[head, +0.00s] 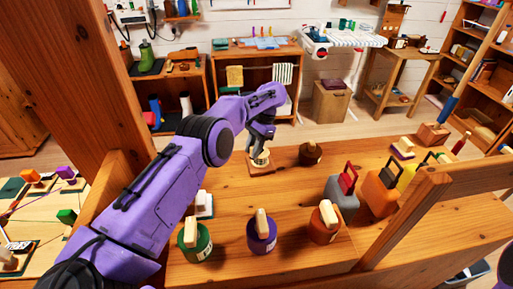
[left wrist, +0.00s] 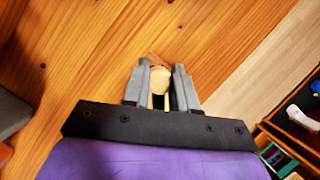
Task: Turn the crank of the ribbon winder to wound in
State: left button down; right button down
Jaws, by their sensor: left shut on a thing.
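My left gripper (head: 262,148) points down at a small cream-coloured device on a flat brown wooden base (head: 262,171) on the wooden table; this looks like the ribbon winder. In the left wrist view the two grey fingers of the gripper (left wrist: 168,88) are shut on a pale wooden piece (left wrist: 159,80), which seems to be the crank's handle. The fingers and the wrist hide most of the winder, so the crank's angle and the ribbon cannot be made out. My right gripper is in neither view.
Green (head: 195,240), purple (head: 261,235) and orange (head: 325,224) round pots with wooden handles stand along the table's near side. A brown pot (head: 310,154) stands right of the winder. Grey (head: 342,197) and orange (head: 380,196) blocks with handles stand farther right. The table's middle is clear.

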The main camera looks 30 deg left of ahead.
pick_arm(q)
jog(key=m, duration=0.1)
jog(key=a+m+y, duration=0.1)
jog(key=shift+f+m, duration=0.15)
jog(key=shift+m, duration=0.25)
jog(key=m, duration=0.1)
jog(key=a+m+t+y+p, duration=0.1)
jog(key=m, duration=0.1)
jog(key=shift+w+m, duration=0.3)
jog(key=shift+w, duration=0.1)
jog(key=m, duration=0.1)
jog(key=w+a+m+t, duration=0.1)
jog(key=m, duration=0.1)
jog(key=shift+m+t+y, duration=0.3)
jog(key=shift+y, duration=0.1)
jog(key=shift+w+d+m+t+h+p, duration=0.1)
jog(key=shift+w+m+t+h+p, duration=0.55)
jog(key=shift+m, duration=1.9)
jog(key=shift+w+d+m+t+p, duration=0.15)
jog(key=shift+w+m+t, duration=0.9)
jog(key=shift+m, duration=1.45)
jog(key=shift+w+d+m+t+h+p, duration=0.1)
jog(key=shift+w+m+t+h+p, duration=0.5)
jog(key=shift+m, duration=1.95)
jog(key=shift+w+t, duration=0.15)
jog(key=shift+t, duration=0.15)
jog(key=shift+y, duration=0.25)
